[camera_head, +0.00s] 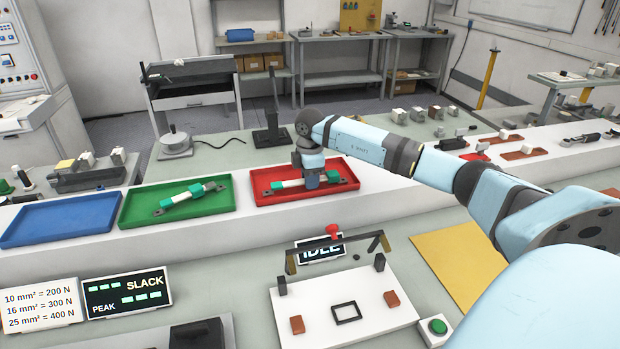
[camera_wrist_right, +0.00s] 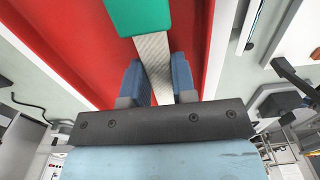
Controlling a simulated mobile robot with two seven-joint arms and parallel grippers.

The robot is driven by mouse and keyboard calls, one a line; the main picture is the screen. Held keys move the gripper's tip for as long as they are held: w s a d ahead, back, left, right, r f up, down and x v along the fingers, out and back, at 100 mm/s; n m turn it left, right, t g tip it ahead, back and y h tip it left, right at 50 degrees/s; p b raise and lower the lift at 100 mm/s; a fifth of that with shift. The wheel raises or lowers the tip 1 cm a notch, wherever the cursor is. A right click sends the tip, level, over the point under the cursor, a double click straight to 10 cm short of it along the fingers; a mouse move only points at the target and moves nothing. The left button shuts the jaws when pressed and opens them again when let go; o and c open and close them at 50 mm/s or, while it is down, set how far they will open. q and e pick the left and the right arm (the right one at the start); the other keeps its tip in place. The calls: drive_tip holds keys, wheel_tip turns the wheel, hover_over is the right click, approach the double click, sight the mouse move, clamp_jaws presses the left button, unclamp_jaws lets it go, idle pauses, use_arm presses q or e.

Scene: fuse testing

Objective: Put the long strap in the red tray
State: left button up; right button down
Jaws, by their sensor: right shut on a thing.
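The long strap (camera_head: 288,184), pale woven webbing with green sleeves and dark end pieces, lies lengthwise within the red tray (camera_head: 262,199). It looks at or very near the tray floor; the exact contact is hidden. My right gripper (camera_head: 311,182) reaches down over the tray and is shut on the strap near its middle. In the right wrist view, the pale webbing (camera_wrist_right: 153,55) runs between the blue fingers, with a green sleeve (camera_wrist_right: 138,15) just beyond and the red tray (camera_wrist_right: 60,40) around it. My left gripper is not in view.
A green tray (camera_head: 128,214) holding another strap (camera_head: 190,196) and an empty blue tray (camera_head: 60,218) stand to the left on the white ledge. A white fixture board (camera_head: 345,310) with uprights is in front. A black stand (camera_head: 271,132) is behind the red tray.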

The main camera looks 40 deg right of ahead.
drive_tip(key=shift+f, duration=0.15)
drive_tip(key=c, duration=0.9)
unclamp_jaws()
wheel_tip(320, 180, up, 12)
drive_tip(key=shift+r+b, duration=0.2)
drive_tip(key=shift+b, duration=0.1)
